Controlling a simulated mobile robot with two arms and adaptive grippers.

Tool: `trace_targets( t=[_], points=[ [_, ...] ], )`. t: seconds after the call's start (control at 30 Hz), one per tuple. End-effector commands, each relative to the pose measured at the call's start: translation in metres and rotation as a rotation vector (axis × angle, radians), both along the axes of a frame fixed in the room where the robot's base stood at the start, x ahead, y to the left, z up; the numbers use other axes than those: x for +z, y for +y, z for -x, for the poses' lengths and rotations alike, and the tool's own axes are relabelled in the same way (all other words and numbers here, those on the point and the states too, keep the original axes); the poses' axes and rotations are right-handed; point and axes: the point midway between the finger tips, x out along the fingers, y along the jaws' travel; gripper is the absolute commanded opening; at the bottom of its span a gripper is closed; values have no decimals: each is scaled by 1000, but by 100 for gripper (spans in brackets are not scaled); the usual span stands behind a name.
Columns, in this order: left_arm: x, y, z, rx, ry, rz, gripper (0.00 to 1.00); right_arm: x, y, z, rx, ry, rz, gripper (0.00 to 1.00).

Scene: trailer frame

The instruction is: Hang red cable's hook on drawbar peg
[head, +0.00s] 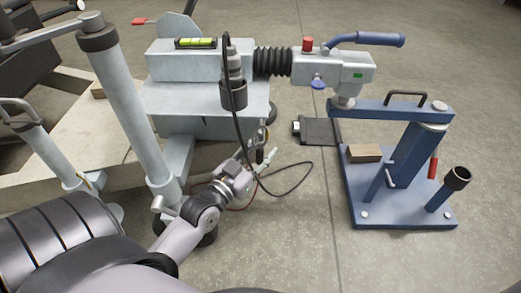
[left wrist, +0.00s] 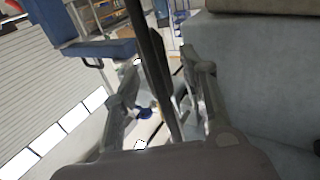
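My left gripper (head: 259,165) is low in front of the grey drawbar housing (head: 205,100), just below its lower edge. In the left wrist view its two fingers (left wrist: 165,95) stand apart. A dark strand or bar (left wrist: 155,60) passes between them; I cannot tell whether they touch it. A thin red cable (head: 240,208) shows below the gripper in the head view. Its hook cannot be made out. A black cable (head: 300,185) hangs from the plug (head: 233,70) and loops past the gripper. I cannot pick out the peg for certain. My right gripper is not in view.
The grey coupling head (head: 345,72) with a blue handle (head: 370,39) rests above a blue stand (head: 400,170). A grey jack post (head: 125,105) stands left of the gripper. A dark flat box (head: 318,131) lies behind. The floor between gripper and stand is mostly clear.

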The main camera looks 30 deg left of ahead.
Motion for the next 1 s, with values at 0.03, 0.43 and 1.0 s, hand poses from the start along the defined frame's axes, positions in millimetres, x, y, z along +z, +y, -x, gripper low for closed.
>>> trace_targets(
  t=[0.03,0.43,1.0],
  points=[
    [0,0,0,0,0,0,40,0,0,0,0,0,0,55],
    [-2,0,13,0,4,-1,40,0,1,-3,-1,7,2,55],
    [-2,2,77,0,2,-1,40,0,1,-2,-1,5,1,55]
  ],
)
